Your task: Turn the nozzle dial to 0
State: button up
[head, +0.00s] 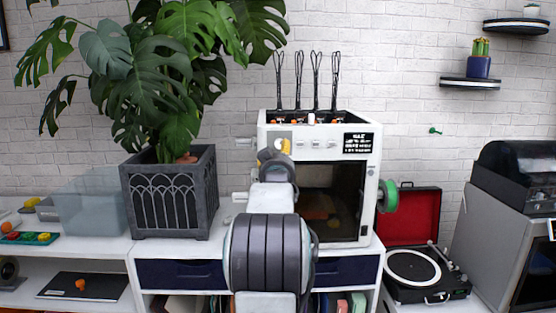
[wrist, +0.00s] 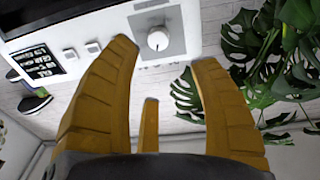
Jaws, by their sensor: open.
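The nozzle dial (wrist: 157,38) is a round white knob on a grey square panel on the front of the white 3D printer (head: 365,200). In the wrist view, which is upside down, a small dark mark shows near the knob's lower rim; I cannot read a number. My gripper (wrist: 166,54) is open, its ochre fingers spread on either side of the dial in that view, with nothing between them. The dial appears ahead of the fingertips, apart from them. In the head view my gripper (head: 281,149) covers part of the grey panel (head: 272,135), and the dial is not clear.
Square white buttons (wrist: 92,47) and a black label (wrist: 35,63) sit beside the panel. A potted plant (head: 169,202) stands left of the printer, a green spool (head: 389,196) on its right side. A red-lidded record player (head: 411,264) is farther right.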

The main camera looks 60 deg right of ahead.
jog(key=shift+v, duration=0.85)
jog(key=shift+o, duration=0.3)
jog(key=shift+f, duration=0.3)
jog(key=shift+c, duration=0.3)
jog(key=n+b, duration=0.1)
jog(key=b, duration=0.1)
send_near(279, 144)
notch_tip(279, 144, up, 2)
jog(key=w+d, duration=0.1)
jog(key=d, duration=0.1)
jog(key=shift+n+y, duration=0.3)
jog(key=shift+n, duration=0.1)
jog(key=w+d+p, duration=0.1)
jog(key=d+p, duration=0.1)
jog(key=d, duration=0.1)
jog(key=w+d+f+p, duration=0.1)
jog(key=shift+w+d+f+p, duration=0.1)
jog(key=shift+w+d+p, duration=0.05)
jog(key=shift+w+p, duration=0.15)
jog(key=shift+p+x, duration=0.5)
jog(key=shift+x, duration=0.7)
